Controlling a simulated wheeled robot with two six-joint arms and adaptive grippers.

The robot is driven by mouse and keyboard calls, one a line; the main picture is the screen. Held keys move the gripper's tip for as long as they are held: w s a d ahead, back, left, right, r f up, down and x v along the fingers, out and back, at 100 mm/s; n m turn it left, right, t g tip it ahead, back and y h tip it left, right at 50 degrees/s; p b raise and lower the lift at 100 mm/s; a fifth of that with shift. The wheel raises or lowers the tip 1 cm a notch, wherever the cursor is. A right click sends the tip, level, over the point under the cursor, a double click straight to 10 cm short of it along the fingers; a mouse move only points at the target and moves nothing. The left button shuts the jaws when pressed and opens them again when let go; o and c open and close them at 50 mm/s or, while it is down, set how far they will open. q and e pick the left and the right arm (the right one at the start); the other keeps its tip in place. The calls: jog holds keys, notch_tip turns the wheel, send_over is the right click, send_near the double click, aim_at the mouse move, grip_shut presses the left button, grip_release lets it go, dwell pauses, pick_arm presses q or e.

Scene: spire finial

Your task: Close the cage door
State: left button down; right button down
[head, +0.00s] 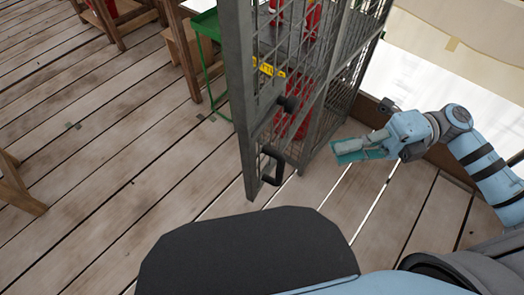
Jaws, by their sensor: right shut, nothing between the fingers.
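The cage door (241,75) is a tall grey metal frame with mesh, standing upright at the top centre of the head view. A black pull handle (272,166) sits low on it, and a round black knob (288,103) sits above. The door stands out at an angle from the mesh cage (352,60), toward me; how wide the gap is, I cannot tell. My right gripper (336,151) is shut and empty, with teal fingers pointing left. It is to the right of the handle, apart from it in the picture. My left gripper is out of view.
Red cylinders (311,20) stand inside the cage, seen through the mesh. A green metal stand (207,70) and wooden furniture (182,50) are behind the door to the left. Another wooden piece (18,188) is at the left edge.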

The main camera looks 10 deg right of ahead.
send_over(279, 156)
jog(key=s+a, duration=0.2)
jog(key=shift+s+d, duration=0.1)
jog(key=shift+s, duration=0.05)
dwell(0.3)
